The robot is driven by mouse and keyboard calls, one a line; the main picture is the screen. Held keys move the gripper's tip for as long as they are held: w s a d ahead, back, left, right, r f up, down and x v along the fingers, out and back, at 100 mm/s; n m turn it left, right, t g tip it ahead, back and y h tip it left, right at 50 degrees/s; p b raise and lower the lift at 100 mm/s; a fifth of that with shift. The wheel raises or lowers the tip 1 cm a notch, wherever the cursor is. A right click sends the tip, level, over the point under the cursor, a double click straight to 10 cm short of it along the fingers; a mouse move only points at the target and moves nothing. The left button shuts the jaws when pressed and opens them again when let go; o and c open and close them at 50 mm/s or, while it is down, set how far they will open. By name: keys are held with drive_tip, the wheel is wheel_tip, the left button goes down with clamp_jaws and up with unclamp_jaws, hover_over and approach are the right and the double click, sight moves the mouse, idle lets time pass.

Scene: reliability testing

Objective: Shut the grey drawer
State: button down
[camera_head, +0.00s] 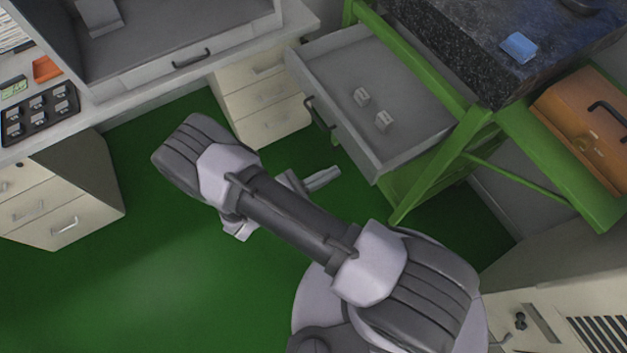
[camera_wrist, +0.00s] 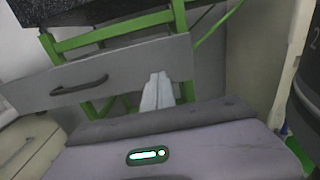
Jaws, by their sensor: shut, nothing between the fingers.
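The grey drawer (camera_head: 372,92) stands pulled out from the green-framed bench in the head view. In the wrist view the drawer front (camera_wrist: 120,72) spans the upper middle, with the handle (camera_wrist: 79,86) left of my fingers. My gripper (camera_head: 337,173) is shut and empty, just in front of and below the drawer front. Its fingers (camera_wrist: 157,88) overlap the panel's right part; I cannot tell whether they touch.
The green frame (camera_head: 440,165) carries a dark stone slab (camera_head: 470,50) and an orange toolbox (camera_head: 590,118). A white desk with cream drawers (camera_head: 262,98) stands left of the grey drawer. Green floor (camera_head: 150,270) is clear at the lower left. A cream cabinet (camera_head: 560,310) stands lower right.

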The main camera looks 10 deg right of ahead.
sight(359, 159)
drive_tip(key=b+x, duration=0.1)
drive_tip(key=x, duration=0.5)
drive_tip(key=shift+d, duration=0.1)
drive_tip(key=shift+d, duration=0.15)
